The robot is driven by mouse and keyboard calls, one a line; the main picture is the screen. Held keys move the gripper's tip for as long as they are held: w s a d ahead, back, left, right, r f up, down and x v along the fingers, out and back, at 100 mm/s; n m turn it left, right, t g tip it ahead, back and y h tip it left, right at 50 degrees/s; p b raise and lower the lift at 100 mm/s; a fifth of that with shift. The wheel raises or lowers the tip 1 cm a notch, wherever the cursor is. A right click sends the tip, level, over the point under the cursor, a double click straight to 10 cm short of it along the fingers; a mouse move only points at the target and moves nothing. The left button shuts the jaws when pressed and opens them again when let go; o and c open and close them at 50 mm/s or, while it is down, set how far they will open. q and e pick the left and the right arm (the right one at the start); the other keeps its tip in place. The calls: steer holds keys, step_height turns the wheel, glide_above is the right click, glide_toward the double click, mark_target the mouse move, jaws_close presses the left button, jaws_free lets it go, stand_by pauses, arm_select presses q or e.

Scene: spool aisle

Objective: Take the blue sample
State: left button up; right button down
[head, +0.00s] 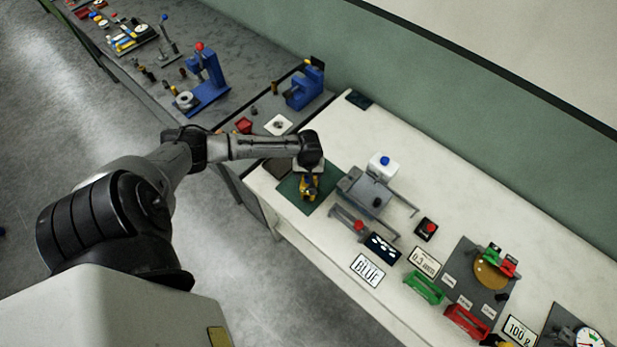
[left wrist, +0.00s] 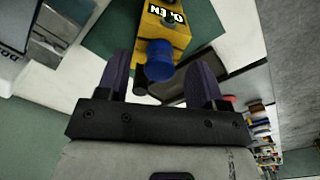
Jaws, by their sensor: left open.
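My left gripper (head: 309,170) is over the dark green mat (head: 290,196) on the white bench. In the left wrist view its two fingers (left wrist: 164,68) are apart. A yellow block (left wrist: 172,30) with a partly readable black label lies ahead of them, and it shows in the head view (head: 308,187) under the gripper. A blue round piece (left wrist: 159,60) at the block's near end appears between the fingers; I cannot tell whether they touch it. A card reading BLUE (head: 368,270) lies farther right on the bench. My right gripper is not seen.
A grey device (head: 366,192) stands close right of the mat, with a white container with a blue cap (head: 381,166) behind it. A red button box (head: 427,229) and green and red holders (head: 424,288) stand farther right. The grey bench at left holds blue presses (head: 208,82).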

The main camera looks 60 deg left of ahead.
arm_select(q)
steer(key=shift+f, duration=1)
steer(key=shift+c, duration=0.2)
steer(key=c, duration=1)
steer(key=shift+r, duration=0.1)
